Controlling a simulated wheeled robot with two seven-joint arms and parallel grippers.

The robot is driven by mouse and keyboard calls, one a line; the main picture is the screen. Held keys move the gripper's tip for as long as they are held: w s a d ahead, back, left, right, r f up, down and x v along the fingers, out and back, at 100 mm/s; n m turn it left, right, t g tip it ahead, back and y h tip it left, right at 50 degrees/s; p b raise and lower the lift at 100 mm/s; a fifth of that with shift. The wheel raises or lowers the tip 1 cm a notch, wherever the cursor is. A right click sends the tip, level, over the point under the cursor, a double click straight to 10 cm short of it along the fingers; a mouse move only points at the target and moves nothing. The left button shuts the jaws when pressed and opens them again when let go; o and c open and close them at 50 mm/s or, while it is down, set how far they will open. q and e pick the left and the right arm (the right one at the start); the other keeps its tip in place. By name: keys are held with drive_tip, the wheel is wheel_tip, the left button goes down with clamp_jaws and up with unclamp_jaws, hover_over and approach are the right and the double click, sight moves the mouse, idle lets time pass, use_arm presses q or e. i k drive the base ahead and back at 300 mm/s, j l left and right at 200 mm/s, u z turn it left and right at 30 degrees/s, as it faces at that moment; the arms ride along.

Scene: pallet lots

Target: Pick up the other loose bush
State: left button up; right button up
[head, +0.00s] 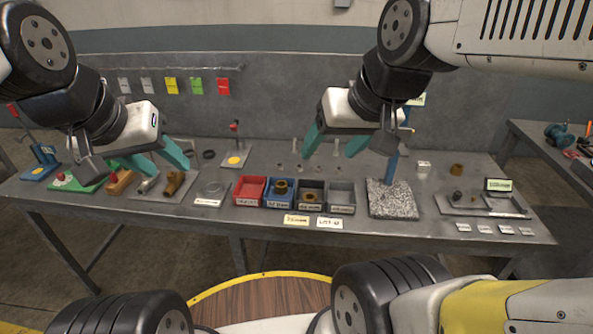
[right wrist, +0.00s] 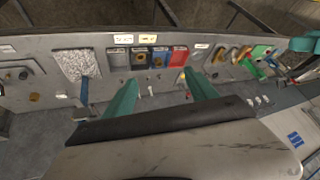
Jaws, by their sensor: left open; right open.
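A brown bush (head: 456,170) stands loose on the bench at the back right; it also shows at the left of the right wrist view (right wrist: 34,97). A darker bush-like part (head: 457,197) lies on the grey tray at the right. Another brass ring-shaped part sits in the blue bin (head: 270,203), and one in the dark bin (head: 311,209). My right gripper (head: 333,147) is open and empty above the back of the bench, behind the bins, well left of the brown bush. My left gripper (head: 163,163) is open over the left side, near a brass fitting (head: 174,182).
A granite plate (head: 393,207) and an upright blue post (head: 391,166) stand between my right gripper and the brown bush. A white block (head: 423,167) is left of that bush. The grey tray (head: 482,212) with a small sign lies in front of it. Small pegs stand behind the bins.

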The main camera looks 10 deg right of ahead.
sight(457, 169)
drive_tip(key=z, duration=0.4)
drive_tip(key=l+z, duration=0.15)
drive_tip(key=z, duration=0.2)
drive_tip(key=k+z, duration=0.1)
drive_tip(key=z, duration=0.3)
drive_tip(key=l+z, duration=0.15)
drive_tip(key=z, duration=0.25)
drive_tip(key=i+l+u, duration=0.1)
drive_tip(key=u, duration=0.3)
drive_tip(key=i+l+u, duration=0.15)
drive_tip(key=u, duration=0.25)
drive_tip(key=i+l+u, duration=0.1)
drive_tip(key=u, duration=0.3)
drive_tip(key=i+l, duration=0.15)
drive_tip(key=l, duration=0.25)
drive_tip(key=i+l+u, duration=0.15)
drive_tip(key=l, duration=0.6)
drive_tip(key=i+l+u, duration=0.15)
drive_tip(key=l, duration=0.25)
